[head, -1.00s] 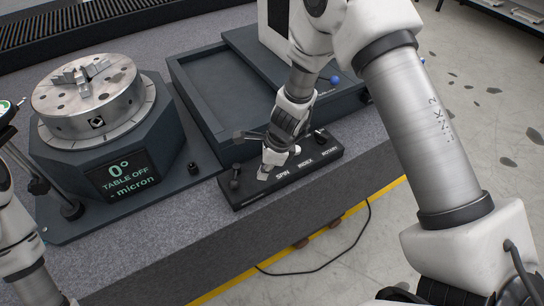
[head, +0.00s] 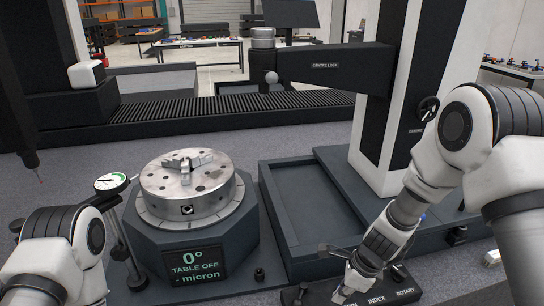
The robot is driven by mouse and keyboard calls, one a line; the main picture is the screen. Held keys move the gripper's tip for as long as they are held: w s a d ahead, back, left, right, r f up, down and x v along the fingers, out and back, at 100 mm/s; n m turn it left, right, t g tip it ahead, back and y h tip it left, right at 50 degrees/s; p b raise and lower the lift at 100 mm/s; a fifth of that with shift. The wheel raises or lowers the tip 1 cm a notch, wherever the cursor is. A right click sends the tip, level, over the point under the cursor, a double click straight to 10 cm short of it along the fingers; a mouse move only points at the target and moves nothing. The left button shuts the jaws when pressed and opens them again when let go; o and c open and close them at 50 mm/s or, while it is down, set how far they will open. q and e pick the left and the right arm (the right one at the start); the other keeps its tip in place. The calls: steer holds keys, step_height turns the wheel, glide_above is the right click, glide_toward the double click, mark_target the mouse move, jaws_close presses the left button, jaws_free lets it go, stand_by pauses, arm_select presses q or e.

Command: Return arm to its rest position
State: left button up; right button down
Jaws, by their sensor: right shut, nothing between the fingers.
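My right arm comes in from the right. Its gripper (head: 342,291) is shut and empty, low in the head view, at the black control panel (head: 405,293) beside the SPIN label. The panel also carries INDEX and ROTARY labels; its lower edge is cut off by the frame. I cannot tell whether the fingertips touch it. My left arm (head: 50,255) shows only as white links at the lower left; its gripper is not seen.
A round metal chuck (head: 190,185) sits on an octagonal rotary table, whose display (head: 195,267) reads 0°, TABLE OFF. A dial gauge (head: 112,183) stands left of it. A shallow dark tray (head: 310,205) lies behind the panel. A tall column (head: 385,110) stands behind my right arm.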

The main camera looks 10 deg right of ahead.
steer(key=s+d+f+n+g+h, duration=0.15)
steer(key=s+f+n, duration=0.35)
steer(key=s, duration=0.5)
steer(key=s+d+f+n+g+h, duration=0.1)
steer(key=s+d+f+n, duration=0.1)
steer(key=s+f+n, duration=0.55)
steer(key=s+d+f+n+g+h, duration=0.1)
steer(key=s+f+n+g, duration=0.2)
steer(key=s, duration=0.8)
steer(key=w+n+t, duration=0.1)
steer(key=n, duration=0.1)
steer(key=w+n+t, duration=0.1)
steer(key=n+t, duration=0.1)
steer(key=w+a+n+t, duration=0.1)
steer(key=n, duration=0.2)
steer(key=shift+w+f, duration=0.1)
steer(key=shift+w, duration=0.3)
